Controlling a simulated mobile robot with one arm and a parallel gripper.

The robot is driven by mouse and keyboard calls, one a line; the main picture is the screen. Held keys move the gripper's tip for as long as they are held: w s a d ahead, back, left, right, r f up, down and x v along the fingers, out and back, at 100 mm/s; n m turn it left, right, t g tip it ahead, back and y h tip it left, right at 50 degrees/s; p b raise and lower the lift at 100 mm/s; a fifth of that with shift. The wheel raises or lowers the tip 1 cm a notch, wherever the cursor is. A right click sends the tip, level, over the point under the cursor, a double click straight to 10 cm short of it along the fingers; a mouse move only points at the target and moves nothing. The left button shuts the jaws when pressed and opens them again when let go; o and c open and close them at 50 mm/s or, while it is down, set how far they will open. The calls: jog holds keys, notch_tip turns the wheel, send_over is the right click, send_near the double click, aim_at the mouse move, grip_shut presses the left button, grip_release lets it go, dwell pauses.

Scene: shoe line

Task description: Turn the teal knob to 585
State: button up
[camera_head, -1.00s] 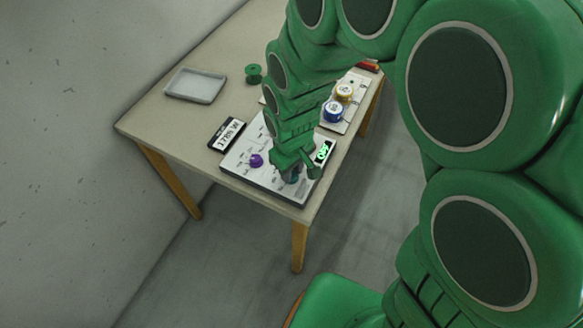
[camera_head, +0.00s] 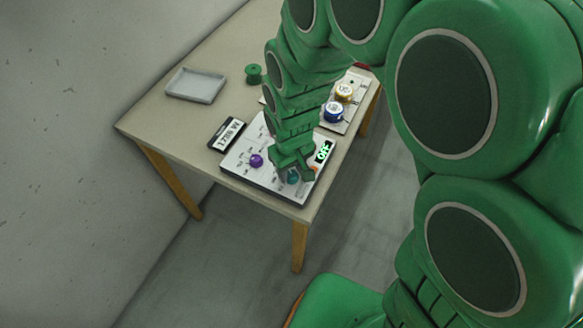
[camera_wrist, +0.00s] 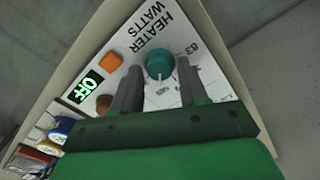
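The teal knob (camera_wrist: 160,63) shows in the wrist view on a white panel (camera_wrist: 205,60) marked HEATER WATTS. A white line runs on its face toward the gripper side. My gripper (camera_wrist: 159,70) is open, with one grey fingertip on either side of the knob's near part. I cannot tell whether either finger touches it. A display (camera_wrist: 86,86) on the panel reads OFF in green. In the head view the knob (camera_head: 293,177) shows just below my gripper (camera_head: 294,170), and the display (camera_head: 324,151) is lit green.
A purple knob (camera_head: 256,160) is left on the panel; orange controls (camera_wrist: 111,62) sit beside the display.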

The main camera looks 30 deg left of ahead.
aim_at(292, 174)
jog(key=shift+o, duration=0.9)
jog(key=shift+r, duration=3.9)
